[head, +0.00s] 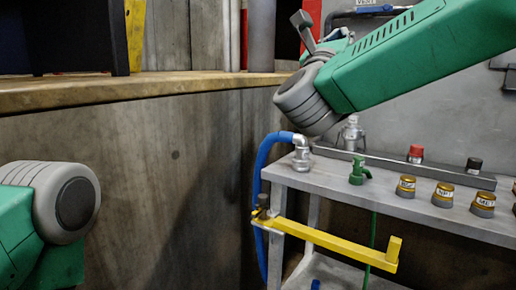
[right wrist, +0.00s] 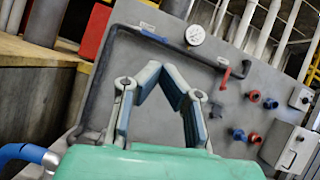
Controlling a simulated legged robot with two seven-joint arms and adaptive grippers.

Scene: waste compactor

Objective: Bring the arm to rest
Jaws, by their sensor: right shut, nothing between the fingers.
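My right arm, green with a grey joint, reaches in from the upper right in the head view. Its gripper (head: 306,28) is partly hidden behind the arm link and points up and away, above the grey bench. In the right wrist view the gripper's fingers (right wrist: 161,72) lean together in front of the grey panel, with nothing between them. They appear clear of the panel and its pipe. My left arm shows only as a green link and a grey joint at the lower left of the head view; its gripper is out of view.
A grey bench (head: 330,176) carries several brass knobs (head: 443,194), a red button (head: 416,153) and a green valve (head: 359,171). A yellow bar (head: 325,239) and blue hose (head: 259,185) are at its left. A wooden ledge (head: 150,88) tops the wall. A gauge (right wrist: 195,35) is on the panel.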

